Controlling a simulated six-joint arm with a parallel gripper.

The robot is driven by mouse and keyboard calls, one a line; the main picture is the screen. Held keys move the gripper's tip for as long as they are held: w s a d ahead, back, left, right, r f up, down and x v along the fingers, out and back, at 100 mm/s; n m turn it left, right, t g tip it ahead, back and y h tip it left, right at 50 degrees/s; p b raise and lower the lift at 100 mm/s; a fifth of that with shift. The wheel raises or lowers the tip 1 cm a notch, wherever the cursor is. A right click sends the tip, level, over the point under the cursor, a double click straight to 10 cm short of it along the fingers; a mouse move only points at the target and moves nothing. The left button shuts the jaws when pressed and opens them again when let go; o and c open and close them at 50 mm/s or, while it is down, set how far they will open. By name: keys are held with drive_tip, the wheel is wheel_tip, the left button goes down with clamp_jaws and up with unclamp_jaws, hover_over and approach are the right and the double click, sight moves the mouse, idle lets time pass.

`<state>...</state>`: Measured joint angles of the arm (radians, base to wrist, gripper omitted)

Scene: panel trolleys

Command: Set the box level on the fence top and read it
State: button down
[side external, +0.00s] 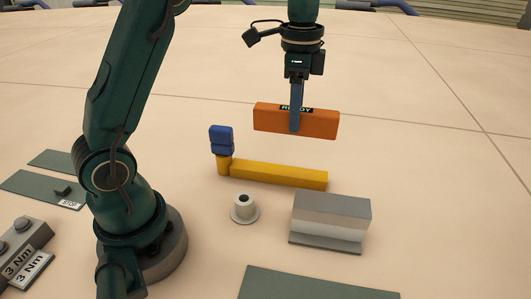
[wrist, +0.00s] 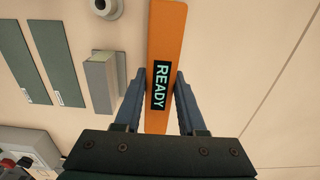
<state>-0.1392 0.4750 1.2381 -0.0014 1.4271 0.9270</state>
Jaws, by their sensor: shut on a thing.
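The box level is an orange bar (side external: 268,117) with a dark display reading "READY"; it also shows in the wrist view (wrist: 166,30). My gripper (side external: 296,126) is shut on its middle, with one finger on each side in the wrist view (wrist: 160,78). The level hangs in the air, clear of the floor, and looks nearly horizontal. A grey block with a flanged foot (side external: 330,208), which looks like the fence, stands below and to the right of it in the side view. The block also shows left of the level in the wrist view (wrist: 98,88). Its top is bare.
A yellow bar (side external: 280,174) with a blue upright end (side external: 221,139) lies behind the block. A small flanged cup (side external: 244,207) stands left of the block. Dark green mats lie at left (side external: 38,189) and front (side external: 315,284). "3 Nm" plates (side external: 25,270) sit front left.

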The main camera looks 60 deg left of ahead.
drive_tip(key=shift+f, duration=0.1)
drive_tip(key=shift+f, duration=4.4)
drive_tip(key=shift+f, duration=0.7)
drive_tip(key=shift+c, duration=2)
unclamp_jaws()
drive_tip(key=shift+r, duration=4.05)
